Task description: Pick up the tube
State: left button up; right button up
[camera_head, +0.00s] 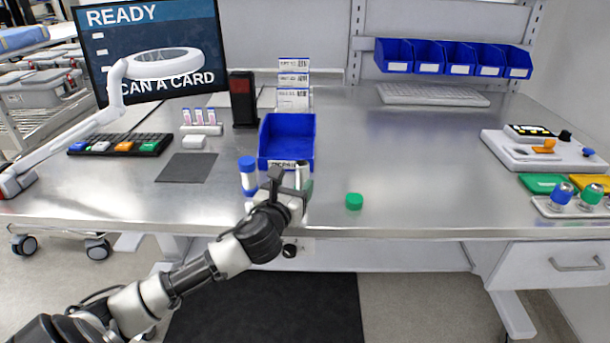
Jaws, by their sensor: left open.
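A white tube with a blue cap (248,176) stands upright on the metal table, just left of my left gripper. My left gripper (287,180) is open near the table's front edge, in front of the blue bin. A second pale tube (304,174) with some green on it shows at the gripper's right side. It is partly hidden by the gripper, and I cannot tell whether it is between the fingers or behind them. A loose green cap (354,201) lies on the table to the right. My right gripper is not in view.
The blue bin (289,136) stands behind the gripper. A dark box (243,99) and a small rack of tubes (201,124) are further left. A white device (545,150) and colored knobs are at the right. The table's middle right is clear.

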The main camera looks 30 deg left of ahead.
aim_at(305, 166)
pick_arm(q)
jog(key=shift+x, duration=1.1)
jog(key=shift+w, duration=0.35)
jog(key=shift+x, duration=2.75)
jog(key=shift+s, duration=0.1)
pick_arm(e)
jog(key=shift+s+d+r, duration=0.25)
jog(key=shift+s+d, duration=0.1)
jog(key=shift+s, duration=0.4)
pick_arm(q)
jog(key=shift+c, duration=0.5)
jog(key=c, duration=1)
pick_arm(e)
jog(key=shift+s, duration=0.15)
